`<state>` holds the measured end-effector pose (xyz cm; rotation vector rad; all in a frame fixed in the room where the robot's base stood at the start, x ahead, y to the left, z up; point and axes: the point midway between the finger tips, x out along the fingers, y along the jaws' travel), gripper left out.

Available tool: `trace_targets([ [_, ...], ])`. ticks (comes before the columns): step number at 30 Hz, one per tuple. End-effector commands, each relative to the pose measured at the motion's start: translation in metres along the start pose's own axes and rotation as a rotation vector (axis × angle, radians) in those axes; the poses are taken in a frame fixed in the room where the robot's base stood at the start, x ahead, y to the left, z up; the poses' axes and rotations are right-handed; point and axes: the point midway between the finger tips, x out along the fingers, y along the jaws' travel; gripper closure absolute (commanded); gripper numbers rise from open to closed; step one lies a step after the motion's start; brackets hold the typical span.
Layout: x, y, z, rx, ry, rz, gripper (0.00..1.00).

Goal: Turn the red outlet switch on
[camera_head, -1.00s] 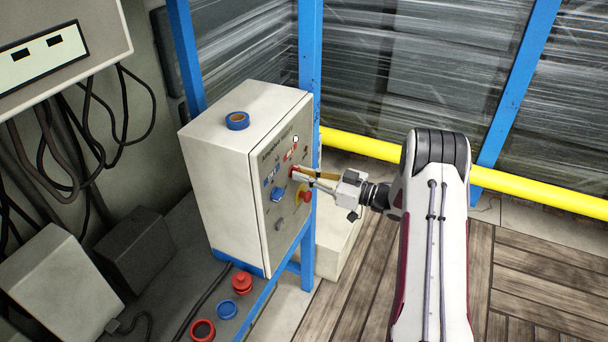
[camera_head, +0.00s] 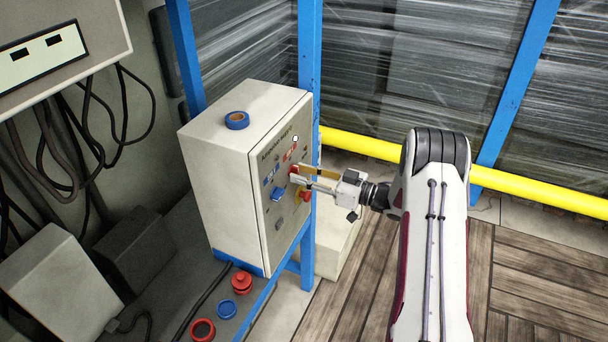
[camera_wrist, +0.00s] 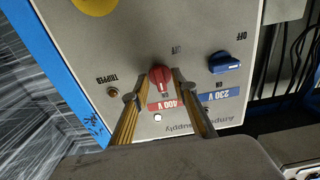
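The red outlet switch (camera_wrist: 160,78) is a knob on the grey panel, above the red 400 V label in the wrist view. Its handle stands nearly upright there, with its white mark toward the ON lettering below. It is partly visible in the head view (camera_head: 293,169). My gripper (camera_wrist: 157,84) has one finger on each side of the knob. A gap shows at the left finger; the right finger is very close, and contact is unclear. The fingers also stand apart at the panel in the head view (camera_head: 298,173).
A blue switch (camera_wrist: 224,63) with a 230 V label sits right of the red one in the wrist view. A yellow-and-red button (camera_head: 305,195) is just below my fingers. A blue tape roll (camera_head: 237,120) lies on the cabinet (camera_head: 225,185). Blue posts stand nearby.

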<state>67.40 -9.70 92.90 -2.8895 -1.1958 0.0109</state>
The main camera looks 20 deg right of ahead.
Motion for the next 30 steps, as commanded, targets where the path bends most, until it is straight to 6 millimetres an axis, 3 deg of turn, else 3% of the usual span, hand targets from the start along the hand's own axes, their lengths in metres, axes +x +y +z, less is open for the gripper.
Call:
trace_targets([
  [11, -0.025, 0.001, -0.001, -0.001, 0.001, 0.002, 0.73],
  [24, -0.090, 0.001, 0.000, 0.000, 0.000, 0.004, 0.73],
  [30, -0.111, 0.000, 0.000, 0.001, -0.001, 0.002, 0.73],
])
